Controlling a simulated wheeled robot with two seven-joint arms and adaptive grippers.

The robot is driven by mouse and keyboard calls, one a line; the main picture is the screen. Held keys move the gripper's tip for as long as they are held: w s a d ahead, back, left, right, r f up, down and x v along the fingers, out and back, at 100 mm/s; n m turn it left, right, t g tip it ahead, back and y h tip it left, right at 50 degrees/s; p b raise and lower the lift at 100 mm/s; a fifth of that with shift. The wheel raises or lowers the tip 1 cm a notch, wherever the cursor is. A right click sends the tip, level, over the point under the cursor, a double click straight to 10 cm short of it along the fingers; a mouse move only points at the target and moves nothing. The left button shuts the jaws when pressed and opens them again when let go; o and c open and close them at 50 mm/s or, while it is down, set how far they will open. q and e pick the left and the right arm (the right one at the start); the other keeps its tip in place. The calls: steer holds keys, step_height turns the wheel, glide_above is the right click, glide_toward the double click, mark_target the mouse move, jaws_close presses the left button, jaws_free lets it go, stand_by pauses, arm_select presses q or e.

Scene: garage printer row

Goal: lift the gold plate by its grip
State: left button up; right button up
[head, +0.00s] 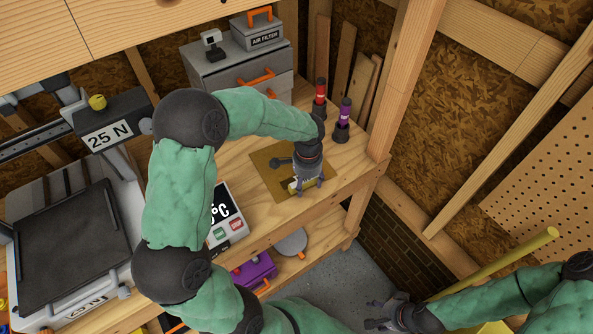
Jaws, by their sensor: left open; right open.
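The gold plate (266,178) lies flat on the wooden bench, close to its front edge. A dark knob-ended piece (279,161) shows above the plate beside my gripper; I cannot tell if it is the plate's grip. My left gripper (306,188) is over the plate, pointing down, with its jaws open. A small pale yellow piece (292,185) shows by its fingers, and I cannot tell whether they touch it. The gripper and arm hide part of the plate. My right gripper (376,313) is open and empty, low at the bottom, away from the bench.
A red bottle (320,92) and a purple bottle (343,114) stand in dark holders behind the plate. A scale-like display box (224,213) is left of it. A grey drawer cabinet (235,68) stands behind. A printer (75,245) is at left. A yellow pole (500,262) is near my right arm.

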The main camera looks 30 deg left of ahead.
arm_select(q)
jaws_close()
